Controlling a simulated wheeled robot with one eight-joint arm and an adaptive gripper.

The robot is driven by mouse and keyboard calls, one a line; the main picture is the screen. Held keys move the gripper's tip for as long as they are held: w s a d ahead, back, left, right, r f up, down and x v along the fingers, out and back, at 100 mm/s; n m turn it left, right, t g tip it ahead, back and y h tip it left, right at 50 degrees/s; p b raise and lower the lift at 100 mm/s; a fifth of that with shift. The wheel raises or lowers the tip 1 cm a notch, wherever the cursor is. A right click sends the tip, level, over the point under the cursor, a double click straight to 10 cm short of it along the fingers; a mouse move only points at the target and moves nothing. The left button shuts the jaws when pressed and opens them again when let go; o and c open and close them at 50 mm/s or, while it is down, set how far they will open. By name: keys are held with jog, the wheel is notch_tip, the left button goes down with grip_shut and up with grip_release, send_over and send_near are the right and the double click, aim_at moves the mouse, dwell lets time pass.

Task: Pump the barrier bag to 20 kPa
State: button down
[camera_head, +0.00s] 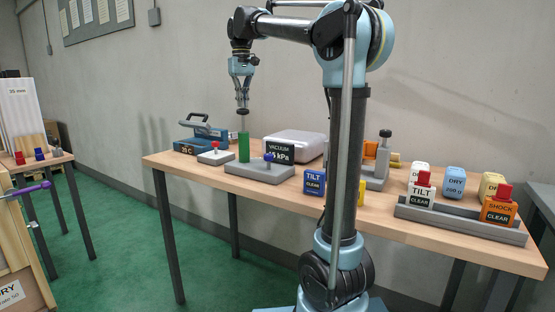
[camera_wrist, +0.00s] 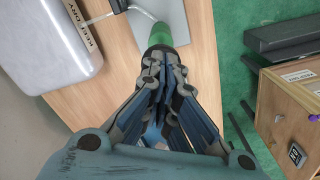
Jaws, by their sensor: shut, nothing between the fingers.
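The vacuum pump (camera_head: 258,170) has a grey base, an upright green cylinder (camera_head: 243,147) and a dark plunger handle on top (camera_head: 243,112). Its black display (camera_head: 279,152) says VACUUM and appears to read 15 kPa; the first digit is hard to make out. The silver barrier bag (camera_head: 297,141) lies behind the display; it also shows in the wrist view (camera_wrist: 48,45), marked KEEP DRY. My gripper (camera_head: 243,104) points down, shut and empty, right above the plunger handle. In the wrist view the fingers (camera_wrist: 163,58) hide most of the handle, so contact is unclear.
A blue sealer (camera_head: 200,138) marked 25 C and a block with a red knob (camera_head: 215,155) stand left of the pump. A blue knob (camera_head: 268,157) is on the pump base. TILT, DRY and SHOCK blocks stand at right around a grey rack (camera_head: 455,222).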

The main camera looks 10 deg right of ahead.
jog(key=shift+r, duration=2.2)
jog(key=shift+f, duration=1.5)
jog(key=shift+f, duration=1.55)
dwell(1.0)
jog(key=shift+r, duration=3.55)
